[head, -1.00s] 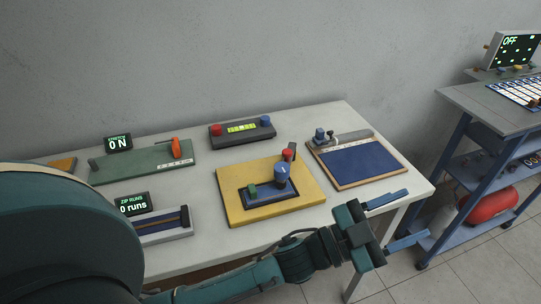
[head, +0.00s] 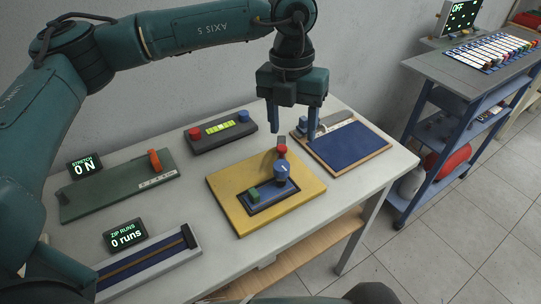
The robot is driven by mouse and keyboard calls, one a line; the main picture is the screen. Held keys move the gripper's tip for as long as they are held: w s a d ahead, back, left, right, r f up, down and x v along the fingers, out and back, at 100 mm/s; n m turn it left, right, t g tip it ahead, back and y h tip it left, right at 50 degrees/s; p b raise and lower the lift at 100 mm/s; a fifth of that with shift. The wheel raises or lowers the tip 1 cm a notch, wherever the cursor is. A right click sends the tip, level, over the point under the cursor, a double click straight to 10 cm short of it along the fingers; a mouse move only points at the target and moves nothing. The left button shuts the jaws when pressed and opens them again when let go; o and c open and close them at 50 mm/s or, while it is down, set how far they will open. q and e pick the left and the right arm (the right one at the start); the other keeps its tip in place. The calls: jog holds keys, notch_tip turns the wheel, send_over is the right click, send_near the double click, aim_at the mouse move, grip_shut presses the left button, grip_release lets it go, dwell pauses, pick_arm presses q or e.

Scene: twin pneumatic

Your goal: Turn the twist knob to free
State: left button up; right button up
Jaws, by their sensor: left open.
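A yellow board (head: 225,187) lies on the table. On it is a dark blue-edged panel with a blue round knob (head: 281,174) that bears a pale line mark; I take this for the twist knob. A green block (head: 253,194) sits left of it, and a red-topped piece (head: 282,150) stands behind it. My left gripper (head: 294,136) points down, open and empty, above and behind the blue knob, apart from it. Its fingers partly cover the far board's left side. My right gripper is not in view.
A blue-topped board (head: 351,150) lies right of the yellow one. A dark box with red and blue buttons (head: 221,132) is behind. A green stretch board (head: 118,187) and a zip track (head: 150,262) lie left. A blue cart (head: 455,75) stands right.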

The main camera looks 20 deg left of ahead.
aim_at(281, 166)
pick_arm(q)
jog(key=shift+y, duration=0.4)
jog(key=f+p, duration=0.1)
jog(key=f, duration=0.3)
jog(key=a+f+p, duration=0.1)
jog(key=f, duration=0.3)
jog(key=w+a+f, duration=0.1)
jog(key=f, duration=0.3)
jog(key=shift+p, duration=0.4)
jog(key=shift+c, duration=0.4)
jog(key=c, duration=0.9)
